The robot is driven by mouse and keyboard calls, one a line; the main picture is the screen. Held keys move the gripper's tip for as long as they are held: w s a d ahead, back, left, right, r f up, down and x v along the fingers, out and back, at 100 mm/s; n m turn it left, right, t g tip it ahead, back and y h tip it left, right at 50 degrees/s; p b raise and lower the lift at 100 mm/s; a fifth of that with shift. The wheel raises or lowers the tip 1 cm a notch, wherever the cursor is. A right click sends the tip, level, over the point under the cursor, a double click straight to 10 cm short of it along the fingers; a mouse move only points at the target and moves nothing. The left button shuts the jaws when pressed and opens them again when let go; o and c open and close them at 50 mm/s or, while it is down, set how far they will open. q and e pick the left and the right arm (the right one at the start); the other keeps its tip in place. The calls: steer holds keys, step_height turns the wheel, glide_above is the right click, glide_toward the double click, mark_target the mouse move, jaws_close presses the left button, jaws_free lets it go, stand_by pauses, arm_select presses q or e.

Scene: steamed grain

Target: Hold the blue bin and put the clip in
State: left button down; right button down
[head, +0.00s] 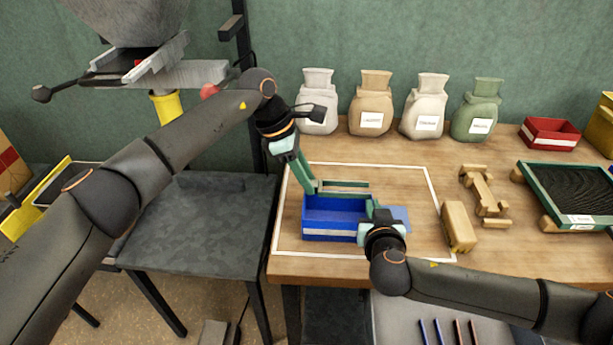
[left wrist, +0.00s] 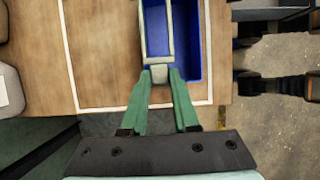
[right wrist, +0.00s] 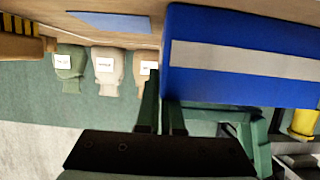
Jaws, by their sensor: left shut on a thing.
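The blue bin (head: 330,228) has a pale strip on its front and stands near the front of the wooden table. It also shows in the left wrist view (left wrist: 192,70) and the right wrist view (right wrist: 240,80). My left gripper (head: 316,188) is shut on the end of the clip (left wrist: 160,73), a pale, long frame-like piece. The clip (head: 345,184) is over the bin's opening, apparently above the rim. My right gripper (head: 374,212) is at the bin's right end, fingers nearly together with the side wall between them; one fingertip is hidden behind the bin.
Several labelled sacks (head: 372,105) stand along the back wall. A blue flat patch (head: 394,214) lies right of the bin. A wooden block (head: 458,227), a wooden stand (head: 484,195) and a green-framed tray (head: 575,198) are further right. A white outline surrounds the bin.

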arm_select(q)
steer(key=shift+f, duration=0.2)
steer(key=shift+f, duration=0.7)
steer(key=shift+f, duration=0.2)
steer(key=shift+f, duration=0.3)
steer(key=c, duration=0.7)
jaws_free()
steer(key=shift+f, duration=0.1)
steer(key=shift+o, duration=0.6)
steer(key=shift+a, duration=0.1)
arm_select(e)
steer(key=shift+r, duration=0.1)
steer(key=shift+s, duration=0.1)
steer(key=shift+a, duration=0.1)
